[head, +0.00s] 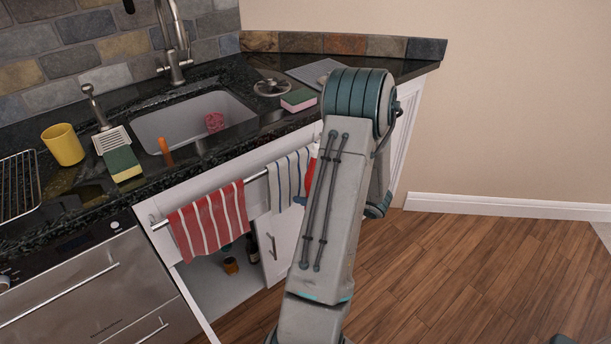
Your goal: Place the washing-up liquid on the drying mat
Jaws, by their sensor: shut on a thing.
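A flat grey mat (313,72), which looks like the drying mat, lies on the dark counter right of the sink, partly behind my arm's elbow. My gripper is not visible; my own raised arm covers the middle right of the head view. I cannot make out the washing-up liquid for certain. A small red patch (315,174) shows at the left edge of my arm, beside the blue-striped towel; I cannot tell what it is.
The sink (195,120) holds a pink item. A pink-green sponge (298,100) and sink strainer (272,88) sit near the mat. A yellow cup (63,145) and another sponge (122,163) stand left. Towels (210,222) hang over an open cupboard. Floor at right is clear.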

